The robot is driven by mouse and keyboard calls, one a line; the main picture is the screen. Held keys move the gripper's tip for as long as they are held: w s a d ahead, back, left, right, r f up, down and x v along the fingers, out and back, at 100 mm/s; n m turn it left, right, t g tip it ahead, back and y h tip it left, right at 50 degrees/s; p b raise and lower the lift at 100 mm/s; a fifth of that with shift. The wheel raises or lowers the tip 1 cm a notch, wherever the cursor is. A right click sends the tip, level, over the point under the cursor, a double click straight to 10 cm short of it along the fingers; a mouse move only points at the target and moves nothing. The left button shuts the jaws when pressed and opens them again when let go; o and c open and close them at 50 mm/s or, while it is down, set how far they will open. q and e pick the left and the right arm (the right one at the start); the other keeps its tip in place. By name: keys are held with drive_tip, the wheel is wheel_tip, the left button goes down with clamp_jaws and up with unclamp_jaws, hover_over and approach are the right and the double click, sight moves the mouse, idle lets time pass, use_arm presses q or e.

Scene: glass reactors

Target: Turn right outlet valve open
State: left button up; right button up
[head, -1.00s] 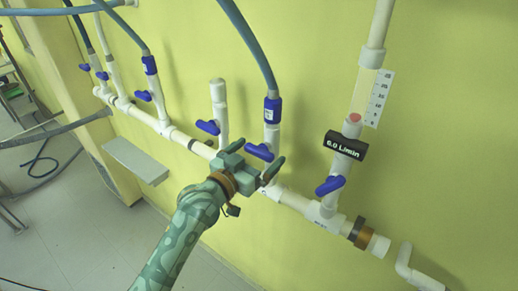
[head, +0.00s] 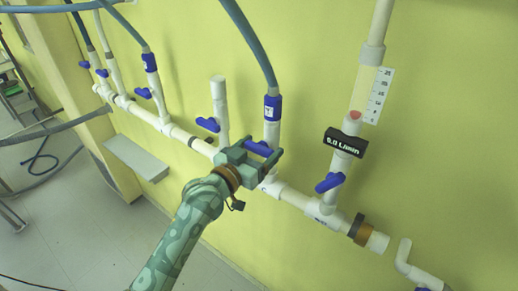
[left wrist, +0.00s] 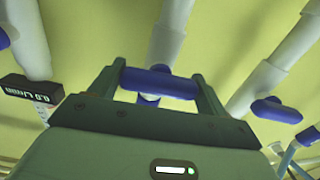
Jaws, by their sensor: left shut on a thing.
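A blue valve handle (head: 257,148) sits on the white upright pipe below the thick blue hose. My left gripper (head: 265,149) is shut on this handle, with a finger on each side of it. In the left wrist view the handle (left wrist: 158,83) lies crosswise between the two fingers of the gripper (left wrist: 159,85), with its white pipe (left wrist: 171,35) behind. The handle points out to the left of its pipe in the head view, and the gripper hides part of it. My right gripper is not in view.
A flow meter display (head: 345,143) reads 0.0 L/min, above another blue handle (head: 330,182) to the right. A further blue handle (head: 208,124) is close on the left, on a capped pipe. A grey wall shelf (head: 136,157) juts out at left. The yellow wall stands behind the pipes.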

use_arm(q)
drive_tip(key=n, duration=0.4)
drive_tip(key=shift+n, duration=0.4)
drive_tip(key=n, duration=0.3)
drive_tip(key=shift+n, duration=0.3)
drive_tip(key=n, duration=0.4)
drive_tip(key=shift+n, duration=1.9)
drive_tip(key=shift+f, duration=0.1)
drive_tip(key=o, duration=1)
